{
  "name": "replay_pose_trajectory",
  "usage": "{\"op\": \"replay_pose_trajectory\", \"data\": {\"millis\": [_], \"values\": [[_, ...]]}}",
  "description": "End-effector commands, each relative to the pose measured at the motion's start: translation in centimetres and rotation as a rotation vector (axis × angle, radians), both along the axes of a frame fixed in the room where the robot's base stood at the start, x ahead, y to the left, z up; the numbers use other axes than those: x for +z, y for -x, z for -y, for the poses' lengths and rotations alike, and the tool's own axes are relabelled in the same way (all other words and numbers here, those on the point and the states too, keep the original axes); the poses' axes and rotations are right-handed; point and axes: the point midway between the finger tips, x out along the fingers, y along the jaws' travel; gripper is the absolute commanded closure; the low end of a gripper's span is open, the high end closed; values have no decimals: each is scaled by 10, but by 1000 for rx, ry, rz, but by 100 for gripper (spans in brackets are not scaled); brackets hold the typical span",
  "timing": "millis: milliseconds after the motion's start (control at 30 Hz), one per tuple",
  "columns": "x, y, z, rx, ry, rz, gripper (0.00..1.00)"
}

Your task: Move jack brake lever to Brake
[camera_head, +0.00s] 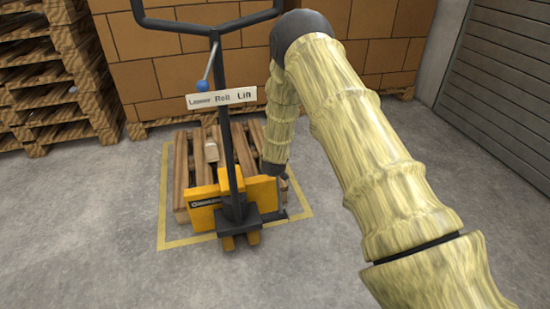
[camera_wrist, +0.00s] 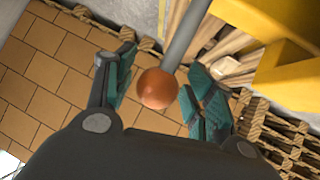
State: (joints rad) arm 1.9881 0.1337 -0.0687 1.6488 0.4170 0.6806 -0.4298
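The yellow and black pallet jack (camera_head: 228,198) stands at the front of a wooden pallet. In the wrist view a grey lever rod ends in an orange ball knob (camera_wrist: 157,88). My gripper (camera_wrist: 158,72) is open, with its teal finger pads on either side of the knob. The knob lies between the fingers; whether a pad touches it I cannot tell. In the head view my gripper (camera_head: 276,168) is low at the jack's right side, and the orange knob is hidden there. No Brake label shows in either view.
A second lever with a blue knob (camera_head: 203,85) sits on the jack's handle column beside a Lower, Roll, Lift sign (camera_head: 222,98). Yellow floor tape (camera_head: 163,200) surrounds the pallet. Boxes (camera_head: 150,60) and stacked pallets (camera_head: 50,85) stand behind. Grey floor is free at left and right.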

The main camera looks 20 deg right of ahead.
Motion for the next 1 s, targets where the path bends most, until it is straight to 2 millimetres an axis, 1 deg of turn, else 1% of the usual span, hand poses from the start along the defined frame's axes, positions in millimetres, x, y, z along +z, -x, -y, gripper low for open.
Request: {"op": "replay_pose_trajectory", "data": {"millis": [267, 433, 533, 900, 1000], "values": [[1, 1, 0, 0, 0, 0, 44], [7, 8, -5, 1, 0, 0, 44], [16, 18, -10, 2, 0, 1, 44], [51, 69, -35, 0, 0, 0, 44], [58, 78, -40, 0, 0, 0, 44]]}}
